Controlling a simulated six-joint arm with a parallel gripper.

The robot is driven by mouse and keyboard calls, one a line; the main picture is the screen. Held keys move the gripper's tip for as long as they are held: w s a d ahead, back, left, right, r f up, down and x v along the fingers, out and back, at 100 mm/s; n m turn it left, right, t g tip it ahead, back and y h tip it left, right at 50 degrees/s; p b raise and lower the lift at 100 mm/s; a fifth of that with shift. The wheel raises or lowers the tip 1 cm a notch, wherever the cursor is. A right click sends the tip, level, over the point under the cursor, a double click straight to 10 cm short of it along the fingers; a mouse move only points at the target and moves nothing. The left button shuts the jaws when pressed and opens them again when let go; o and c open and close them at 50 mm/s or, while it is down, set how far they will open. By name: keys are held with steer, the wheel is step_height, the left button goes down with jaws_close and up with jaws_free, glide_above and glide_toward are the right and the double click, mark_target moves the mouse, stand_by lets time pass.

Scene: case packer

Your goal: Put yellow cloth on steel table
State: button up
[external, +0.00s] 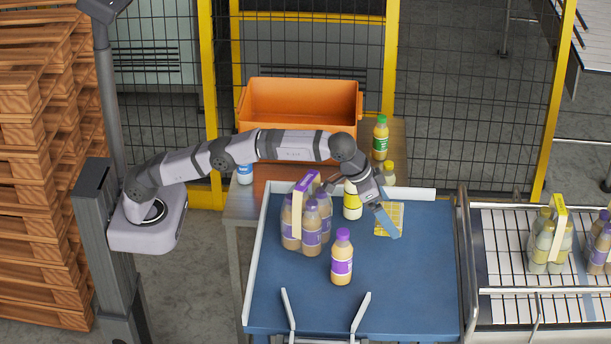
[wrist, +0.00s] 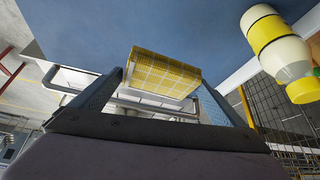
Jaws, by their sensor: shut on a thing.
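The yellow cloth (external: 396,210), with a pale grid pattern, is at my gripper (external: 385,216) over the right part of the blue work surface. In the wrist view the cloth (wrist: 163,72) sits between the two fingers of my gripper (wrist: 165,92), which is shut on it. Whether the cloth touches the blue surface is unclear. A table with a brownish top (external: 245,206) and grey legs stands behind the blue surface, partly hidden by my arm; it seems to be the steel table.
The blue surface (external: 300,300) holds a purple-capped bottle pack (external: 308,225), a single purple-capped bottle (external: 342,258) and a yellow-white bottle (external: 352,200) beside my gripper. An orange crate (external: 300,100), a green-capped bottle (external: 380,138) and smaller bottles stand on the back table. A conveyor (external: 500,300) is at right.

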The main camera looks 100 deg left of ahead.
steer(key=s+d+r+m+h+p, duration=0.15)
steer(key=s+d+r, duration=0.25)
steer(key=d+r, duration=0.4)
steer(key=s+d+m+h+b, duration=0.1)
steer(key=s+d+m, duration=0.3)
steer(key=s+d, duration=0.75)
steer(key=s+f+m+b, duration=0.1)
steer(key=s+f, duration=0.3)
steer(key=s, duration=0.4)
steer(key=s+f+m+h+b, duration=0.1)
steer(key=s+f, duration=0.3)
steer(key=s, duration=0.5)
steer(key=s+d+f+m+g+h+b, duration=0.1)
steer(key=s+f, duration=0.3)
steer(key=s, duration=0.5)
steer(key=shift+m, duration=0.85)
steer(key=shift+w+h, duration=0.1)
steer(key=shift+h, duration=0.15)
